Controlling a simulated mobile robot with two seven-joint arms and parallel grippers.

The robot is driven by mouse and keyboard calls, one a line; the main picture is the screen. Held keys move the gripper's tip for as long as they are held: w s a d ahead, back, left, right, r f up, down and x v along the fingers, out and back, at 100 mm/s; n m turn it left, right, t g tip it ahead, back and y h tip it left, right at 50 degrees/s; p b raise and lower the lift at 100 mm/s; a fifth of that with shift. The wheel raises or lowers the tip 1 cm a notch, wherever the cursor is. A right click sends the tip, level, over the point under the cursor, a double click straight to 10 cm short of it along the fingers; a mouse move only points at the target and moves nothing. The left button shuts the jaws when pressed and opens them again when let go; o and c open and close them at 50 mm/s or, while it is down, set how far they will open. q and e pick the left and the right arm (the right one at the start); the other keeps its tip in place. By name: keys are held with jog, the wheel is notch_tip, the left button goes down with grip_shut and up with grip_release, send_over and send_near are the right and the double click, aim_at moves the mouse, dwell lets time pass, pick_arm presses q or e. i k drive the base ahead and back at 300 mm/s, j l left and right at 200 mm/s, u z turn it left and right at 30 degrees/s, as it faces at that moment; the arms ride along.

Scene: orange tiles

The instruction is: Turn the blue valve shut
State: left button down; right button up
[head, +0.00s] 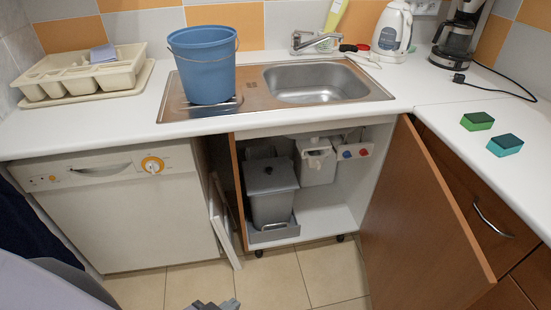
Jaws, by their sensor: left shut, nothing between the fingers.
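My left gripper (214,303) shows only in part at the bottom edge, low in front of the cabinet and well apart from the valve. It is shut and empty. My right gripper is not in view.
The cabinet door (415,225) stands open to the right. Inside are a grey bin (271,188) and a white container (317,165), left of the valve. A dishwasher (120,205) stands at left. The tiled floor (275,275) before the cabinet is clear.

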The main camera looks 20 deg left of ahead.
aim_at(347, 154)
jog(key=k+j, duration=0.15)
jog(key=j, duration=0.25)
jog(key=k+j, duration=0.1)
jog(key=j, duration=0.25)
jog(key=k+j, duration=0.15)
jog(key=j, duration=0.25)
jog(key=k+j+u, duration=0.1)
jog(key=j, duration=0.3)
jog(key=i+l+z, duration=0.35)
jog(key=l, duration=0.3)
jog(key=i+l+z, duration=0.75)
jog(key=i, duration=0.25)
jog(key=l, duration=0.1)
